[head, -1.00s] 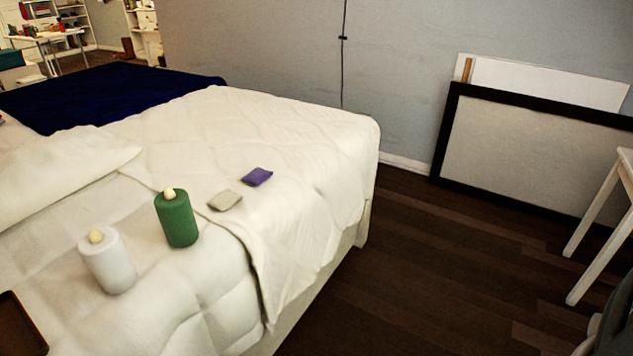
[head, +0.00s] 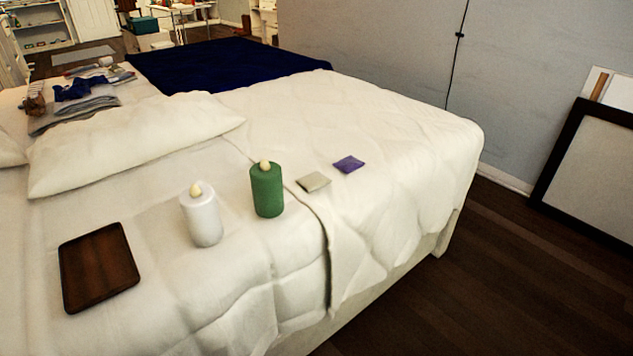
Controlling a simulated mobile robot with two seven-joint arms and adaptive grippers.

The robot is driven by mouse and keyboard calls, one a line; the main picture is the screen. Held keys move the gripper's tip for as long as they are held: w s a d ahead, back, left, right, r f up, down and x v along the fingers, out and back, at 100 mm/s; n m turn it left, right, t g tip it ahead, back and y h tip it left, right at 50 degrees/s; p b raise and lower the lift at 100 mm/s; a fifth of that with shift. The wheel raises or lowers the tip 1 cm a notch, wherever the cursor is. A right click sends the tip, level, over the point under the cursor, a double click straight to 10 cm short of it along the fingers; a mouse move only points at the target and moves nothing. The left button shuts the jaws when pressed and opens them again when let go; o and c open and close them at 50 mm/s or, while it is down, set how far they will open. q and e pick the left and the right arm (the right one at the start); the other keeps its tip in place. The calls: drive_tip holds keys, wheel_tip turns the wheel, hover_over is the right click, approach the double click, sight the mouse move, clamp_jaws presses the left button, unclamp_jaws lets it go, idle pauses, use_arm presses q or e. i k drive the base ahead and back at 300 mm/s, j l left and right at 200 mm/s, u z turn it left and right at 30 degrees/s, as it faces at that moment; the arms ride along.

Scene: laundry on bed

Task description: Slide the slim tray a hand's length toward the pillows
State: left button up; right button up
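The slim tray (head: 98,267) is dark brown wood with a raised rim. It lies flat on the white bed (head: 170,310) at the lower left and looks empty. A white pillow (head: 130,143) lies beyond it, with bare bedding between them. Part of a second pillow (head: 8,150) shows at the left edge. Neither of my grippers is in view.
A beige square (head: 313,182) and a purple square (head: 348,164) lie farther right. Folded clothes (head: 75,105) and a navy blanket (head: 220,70) lie beyond the pillow.

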sight(99, 265)
drive_tip(key=u, duration=1.4)
